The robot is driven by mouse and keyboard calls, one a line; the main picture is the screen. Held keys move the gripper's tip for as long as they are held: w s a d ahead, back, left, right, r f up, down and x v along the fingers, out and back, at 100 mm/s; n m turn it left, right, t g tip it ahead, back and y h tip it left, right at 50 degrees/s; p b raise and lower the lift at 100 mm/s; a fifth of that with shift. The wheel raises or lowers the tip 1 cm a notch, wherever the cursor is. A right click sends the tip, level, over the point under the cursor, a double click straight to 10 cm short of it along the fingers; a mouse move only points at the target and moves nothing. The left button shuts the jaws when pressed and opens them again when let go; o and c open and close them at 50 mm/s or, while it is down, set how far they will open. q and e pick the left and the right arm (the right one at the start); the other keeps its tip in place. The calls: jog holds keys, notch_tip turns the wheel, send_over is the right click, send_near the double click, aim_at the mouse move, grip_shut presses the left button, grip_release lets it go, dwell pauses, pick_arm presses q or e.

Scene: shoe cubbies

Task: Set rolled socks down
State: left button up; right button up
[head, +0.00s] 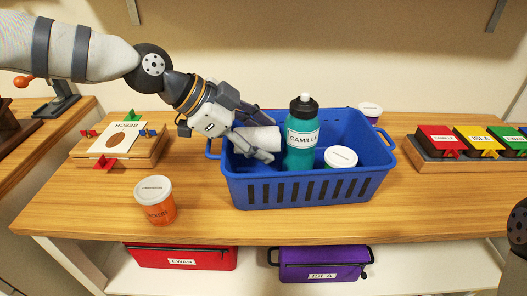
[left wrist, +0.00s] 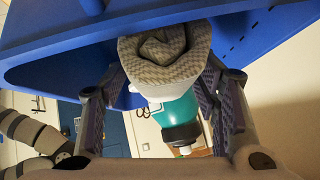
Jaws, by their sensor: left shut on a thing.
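The rolled socks (head: 263,138), a grey-white roll, are in my left gripper (head: 258,148) at the left end of the blue basket (head: 300,190). In the left wrist view the spiral end of the socks (left wrist: 168,60) shows between the two fingers of my left gripper (left wrist: 165,95). The socks are at about the basket's rim height; whether they touch its floor is hidden. A teal bottle (head: 301,150) labelled Camille stands upright in the basket, just right of the socks. My right gripper is not in view.
A white-lidded jar (head: 341,158) is in the basket. An orange jar (head: 156,202) stands at the front left, near a wooden board (head: 118,145). Another white-lidded jar (head: 370,111) is behind the basket. Coloured boxes (head: 475,140) stand at right. Red and purple cases (head: 322,265) lie below.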

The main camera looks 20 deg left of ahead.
pick_arm(q)
jog(key=shift+w+a+f, duration=0.1)
jog(key=shift+w+f, duration=0.1)
jog(key=shift+f, duration=0.1)
jog(key=f, duration=0.3)
jog(key=shift+w+a+f+b, duration=0.1)
jog(key=shift+w+f+b, duration=0.15)
jog(key=shift+w+b, duration=0.05)
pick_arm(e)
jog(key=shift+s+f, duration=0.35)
